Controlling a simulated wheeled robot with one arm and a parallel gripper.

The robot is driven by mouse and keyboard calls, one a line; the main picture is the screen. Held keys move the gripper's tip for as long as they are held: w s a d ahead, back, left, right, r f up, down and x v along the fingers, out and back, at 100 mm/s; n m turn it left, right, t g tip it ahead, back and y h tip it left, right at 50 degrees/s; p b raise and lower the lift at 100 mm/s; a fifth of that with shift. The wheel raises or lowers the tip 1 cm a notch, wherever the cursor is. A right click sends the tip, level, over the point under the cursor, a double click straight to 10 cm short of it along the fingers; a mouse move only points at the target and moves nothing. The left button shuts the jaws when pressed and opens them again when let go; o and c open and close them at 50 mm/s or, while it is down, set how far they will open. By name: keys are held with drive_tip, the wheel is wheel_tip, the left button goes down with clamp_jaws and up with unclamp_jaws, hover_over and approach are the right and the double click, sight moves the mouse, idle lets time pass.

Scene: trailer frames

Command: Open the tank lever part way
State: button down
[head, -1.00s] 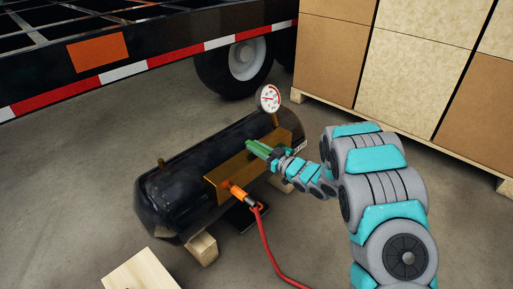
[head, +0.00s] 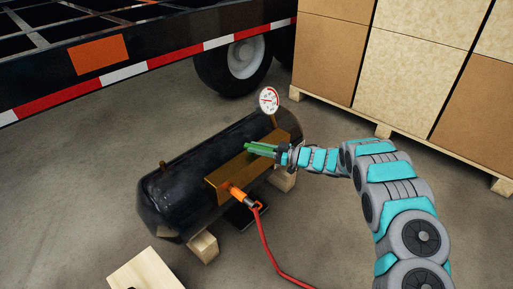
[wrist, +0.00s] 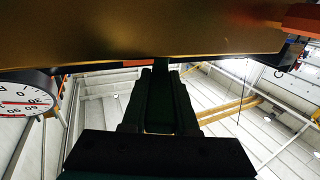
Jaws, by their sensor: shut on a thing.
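The black tank (head: 195,165) lies on its side on wooden blocks, with a brass-coloured plate (head: 226,181) along its near side. My gripper (head: 252,148) is at the plate's upper right end, reaching in from the right with its green fingers nearly level. In the wrist view my gripper (wrist: 160,72) points at the plate (wrist: 140,30) and its fingers are shut on the lever. The lever (wrist: 161,66) shows only as a small dark green piece between the fingertips; the rest is hidden, and its exact angle cannot be told.
A round gauge (head: 269,100) stands on the tank, close to my gripper. Stacked boxes (head: 405,75) stand behind right; a trailer (head: 120,55) is behind.

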drive_tip(key=shift+w+n+g, duration=0.1)
drive_tip(key=shift+n+g, duration=0.4)
drive_tip(key=shift+g, duration=0.2)
drive_tip(key=shift+g+b, duration=0.35)
drive_tip(key=shift+g, duration=0.05)
drive_tip(key=c, duration=0.7)
unclamp_jaws()
drive_tip(key=shift+d, duration=0.1)
drive_tip(key=d, duration=0.7)
drive_tip(key=shift+s+d+b, duration=0.3)
drive_tip(key=shift+s, duration=0.1)
